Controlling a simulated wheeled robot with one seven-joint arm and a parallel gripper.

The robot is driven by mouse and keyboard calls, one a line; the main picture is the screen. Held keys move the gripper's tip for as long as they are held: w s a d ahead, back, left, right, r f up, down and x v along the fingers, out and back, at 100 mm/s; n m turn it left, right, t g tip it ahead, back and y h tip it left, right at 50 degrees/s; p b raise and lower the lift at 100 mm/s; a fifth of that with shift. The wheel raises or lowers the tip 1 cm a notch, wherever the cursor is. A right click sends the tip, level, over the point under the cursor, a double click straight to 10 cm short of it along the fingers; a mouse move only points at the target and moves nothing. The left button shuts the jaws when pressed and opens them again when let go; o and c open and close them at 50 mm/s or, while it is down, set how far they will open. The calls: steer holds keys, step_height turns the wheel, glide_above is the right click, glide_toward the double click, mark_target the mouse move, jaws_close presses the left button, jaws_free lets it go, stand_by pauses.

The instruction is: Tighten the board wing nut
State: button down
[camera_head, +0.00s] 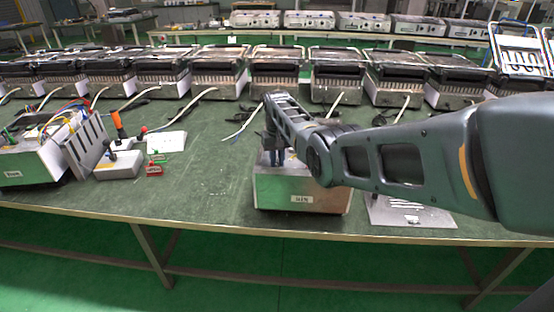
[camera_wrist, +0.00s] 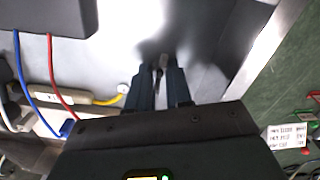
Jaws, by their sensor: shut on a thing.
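My gripper (camera_head: 276,157) points down into the top of a metal box (camera_head: 320,199) with a small label on its front. In the wrist view my gripper (camera_wrist: 162,74) has its two dark fingers close together, shut on a small greyish part, which I take to be the board wing nut (camera_wrist: 164,62). It stands against a shiny metal surface (camera_wrist: 200,45). The fingers cover most of the nut, so its wings and how far it sits on its thread cannot be told. My arm hides part of the box in the head view.
Blue and red wires (camera_wrist: 52,85) run from a dark block (camera_wrist: 45,18) at the wrist view's left, beside a yellow cable. An opened unit (camera_head: 35,158) with wires stands at the table's left. A row of grill-like appliances (camera_head: 220,70) lines the back.

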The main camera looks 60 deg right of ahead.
steer(key=shift+s+m, duration=0.1)
steer(key=shift+m, duration=0.7)
steer(key=c, duration=1)
jaws_free()
steer(key=shift+c, duration=0.2)
steer(key=shift+r, duration=0.1)
steer(key=shift+r, duration=3.8)
